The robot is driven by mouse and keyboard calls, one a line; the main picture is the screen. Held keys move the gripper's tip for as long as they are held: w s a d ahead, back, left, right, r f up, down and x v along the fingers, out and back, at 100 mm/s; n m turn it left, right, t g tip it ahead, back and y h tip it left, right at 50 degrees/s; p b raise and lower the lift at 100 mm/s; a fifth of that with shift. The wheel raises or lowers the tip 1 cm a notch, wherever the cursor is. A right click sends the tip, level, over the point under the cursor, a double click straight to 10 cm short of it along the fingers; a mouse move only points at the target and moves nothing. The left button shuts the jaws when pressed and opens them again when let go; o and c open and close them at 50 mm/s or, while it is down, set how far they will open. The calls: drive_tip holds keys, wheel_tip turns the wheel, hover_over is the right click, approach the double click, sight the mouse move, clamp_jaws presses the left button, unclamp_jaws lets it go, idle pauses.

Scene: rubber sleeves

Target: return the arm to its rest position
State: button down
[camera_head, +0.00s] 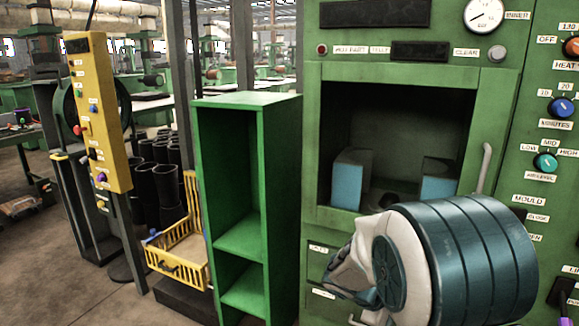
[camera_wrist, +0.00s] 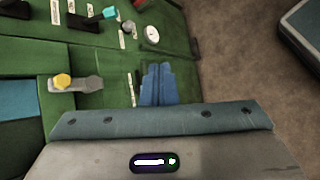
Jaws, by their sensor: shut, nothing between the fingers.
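My arm (camera_head: 465,255), a teal banded cylinder with a pale wrist end, reaches across the lower right of the head view, in front of the green machine (camera_head: 400,75). In the wrist view my gripper (camera_wrist: 157,70) shows as two blue fingers set together, with nothing between them. Behind them are the machine's green front and the floor. In the head view the gripper end is turned aside and its fingers are hard to make out. The arm covers part of the machine's lower front.
The machine's open chamber (camera_head: 400,110) holds two blue blocks (camera_head: 348,180) (camera_head: 438,182). A green shelf (camera_head: 250,105) stands to its left. Further left are a yellow crate (camera_head: 178,268), black sleeves (camera_head: 166,195) and a yellow control post (camera_head: 97,110). Open floor shows at lower left.

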drive_tip(key=s+a+r+m+y+p, duration=0.4)
drive_tip(key=s+a+r+p, duration=0.1)
drive_tip(key=s+r, duration=0.3)
drive_tip(key=s+a+r+m+t+y+p, duration=0.1)
drive_tip(key=s+a+r+m+y+p, duration=0.4)
drive_tip(key=s+r, duration=0.4)
drive_tip(key=shift+a+r+y+p, duration=0.3)
drive_tip(key=shift+r+p, duration=0.4)
drive_tip(key=shift+d, duration=0.1)
